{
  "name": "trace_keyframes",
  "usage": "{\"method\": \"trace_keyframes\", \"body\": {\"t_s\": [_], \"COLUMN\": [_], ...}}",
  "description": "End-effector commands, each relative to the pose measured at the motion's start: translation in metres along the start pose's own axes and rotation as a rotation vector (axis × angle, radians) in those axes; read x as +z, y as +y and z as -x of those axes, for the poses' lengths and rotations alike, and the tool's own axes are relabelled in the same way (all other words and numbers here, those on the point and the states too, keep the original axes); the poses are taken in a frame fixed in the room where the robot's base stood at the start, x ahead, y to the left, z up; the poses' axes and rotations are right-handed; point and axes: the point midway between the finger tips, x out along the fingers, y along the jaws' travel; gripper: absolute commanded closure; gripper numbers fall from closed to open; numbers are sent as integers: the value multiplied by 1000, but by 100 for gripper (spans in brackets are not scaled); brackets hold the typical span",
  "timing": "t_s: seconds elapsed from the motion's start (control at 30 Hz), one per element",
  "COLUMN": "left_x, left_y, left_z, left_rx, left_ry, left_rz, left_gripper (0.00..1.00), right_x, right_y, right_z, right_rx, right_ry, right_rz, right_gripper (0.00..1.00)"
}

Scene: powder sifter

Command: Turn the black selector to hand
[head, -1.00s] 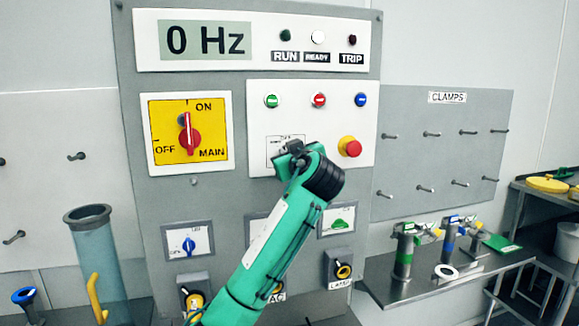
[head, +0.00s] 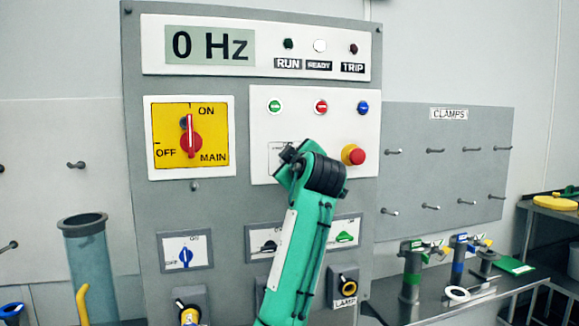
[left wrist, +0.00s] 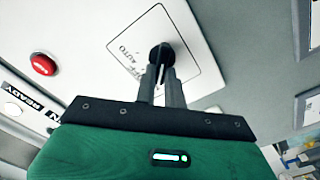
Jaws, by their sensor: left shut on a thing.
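The black selector (left wrist: 161,58) is a round knob on a white plate marked AUTO, shown in the left wrist view. My left gripper (left wrist: 160,83) is shut on this selector, with its two dark fingers on either side of the knob's grip. In the head view my left gripper (head: 288,154) is at the lower left of the white button panel (head: 340,125). The knob's exact pointing direction is hard to tell. My right gripper is out of view.
A red emergency button (head: 355,155) sits right of my wrist. The red main switch (head: 191,143) is to the left. Blue (head: 185,256) and green (head: 345,238) selectors are below. A clamp shelf (head: 430,300) stands at the right and a clear cylinder (head: 88,260) at the left.

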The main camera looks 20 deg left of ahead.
Motion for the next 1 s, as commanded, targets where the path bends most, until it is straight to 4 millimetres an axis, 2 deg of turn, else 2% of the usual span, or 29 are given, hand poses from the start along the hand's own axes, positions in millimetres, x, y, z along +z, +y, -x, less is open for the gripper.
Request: {"method": "trace_keyframes", "body": {"t_s": [0.47, 0.5, 0.6, 0.87, 1.0], "left_x": [1, 1, 1, 0, 2], "left_y": [-2, -2, -1, -1, -1], "left_z": [-1, -1, 0, 0, 9], "left_rx": [-4, -4, -3, -1, 1], "left_ry": [-2, -2, -2, -1, -1], "left_rz": [13, 13, 13, 13, 14], "left_gripper": [100, 85, 67, 67, 67], "right_x": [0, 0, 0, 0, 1], "right_y": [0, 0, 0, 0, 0], "right_z": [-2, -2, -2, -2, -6], "right_rx": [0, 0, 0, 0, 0], "right_ry": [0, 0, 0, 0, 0], "right_rz": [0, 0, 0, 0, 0], "right_gripper": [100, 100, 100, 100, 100]}}
